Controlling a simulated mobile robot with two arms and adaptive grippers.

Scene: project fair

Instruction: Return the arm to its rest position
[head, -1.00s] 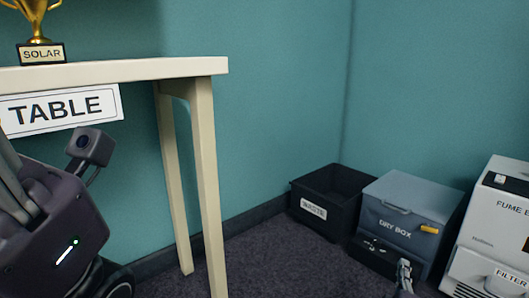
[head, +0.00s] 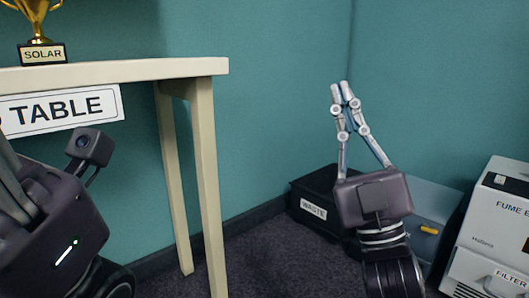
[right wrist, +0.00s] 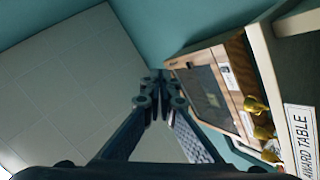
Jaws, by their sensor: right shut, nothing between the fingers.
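My right gripper (head: 345,90) points upward in the head view, in front of the teal wall and the bins. Its two fingers meet at the tips, with nothing between them. In the right wrist view the fingertips (right wrist: 158,80) are also together and empty, with ceiling and wall behind them. My left gripper's dark housing (head: 50,225) shows at the left edge of the head view, below the table. Its finger parts run out of the picture, so its opening is hidden.
A cream table (head: 150,68) stands at left with a gold trophy (head: 37,15) on it and a sign (head: 60,108) on its front. A black waste bin (head: 313,205), a grey-blue dry box (head: 432,205) and a white fume unit (head: 497,225) stand along the wall. Dark carpet (head: 260,262) is clear between.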

